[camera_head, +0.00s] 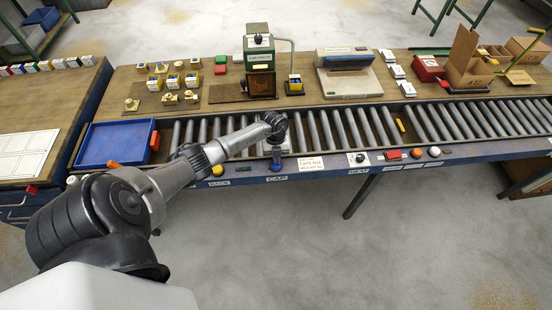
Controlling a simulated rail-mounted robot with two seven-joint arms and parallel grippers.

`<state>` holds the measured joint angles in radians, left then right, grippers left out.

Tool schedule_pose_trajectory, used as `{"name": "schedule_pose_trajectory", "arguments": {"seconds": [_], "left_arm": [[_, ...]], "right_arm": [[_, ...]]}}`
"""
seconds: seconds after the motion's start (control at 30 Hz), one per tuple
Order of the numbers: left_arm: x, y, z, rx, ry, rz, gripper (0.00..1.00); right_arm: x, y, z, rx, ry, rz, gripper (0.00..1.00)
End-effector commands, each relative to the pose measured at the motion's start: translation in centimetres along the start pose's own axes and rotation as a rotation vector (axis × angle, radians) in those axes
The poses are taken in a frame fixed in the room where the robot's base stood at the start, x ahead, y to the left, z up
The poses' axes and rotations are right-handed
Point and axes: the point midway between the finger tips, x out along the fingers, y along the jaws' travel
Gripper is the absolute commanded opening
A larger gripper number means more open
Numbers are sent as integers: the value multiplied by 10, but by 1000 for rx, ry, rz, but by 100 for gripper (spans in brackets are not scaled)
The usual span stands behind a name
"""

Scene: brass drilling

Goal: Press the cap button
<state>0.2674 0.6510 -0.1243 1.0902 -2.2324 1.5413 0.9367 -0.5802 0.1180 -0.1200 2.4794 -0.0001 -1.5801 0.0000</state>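The CAP label (277,179) is on the front edge of the blue conveyor rail. A small blue round button (276,167) sits just above that label. My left gripper (275,157) points down right at the button from above, with its tips at or just over it. I cannot tell whether they touch. The fingers are small and dark here, so whether they are open or shut does not show. My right gripper is not in view. The green cap press (259,60) stands on the bench behind.
A blue tray (116,145) is at left. Rollers (330,130) run behind the rail.

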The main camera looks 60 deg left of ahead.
Motion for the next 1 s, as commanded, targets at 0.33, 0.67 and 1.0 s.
{"name": "schedule_pose_trajectory", "arguments": {"seconds": [0.33,0.67,1.0], "left_arm": [[6,6,-5,-4,11,17,0],[-48,4,-12,-6,-3,5,0],[-108,2,-7,-4,-7,2,0]], "right_arm": [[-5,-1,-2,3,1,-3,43],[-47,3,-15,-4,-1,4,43],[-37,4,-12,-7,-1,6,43]]}}
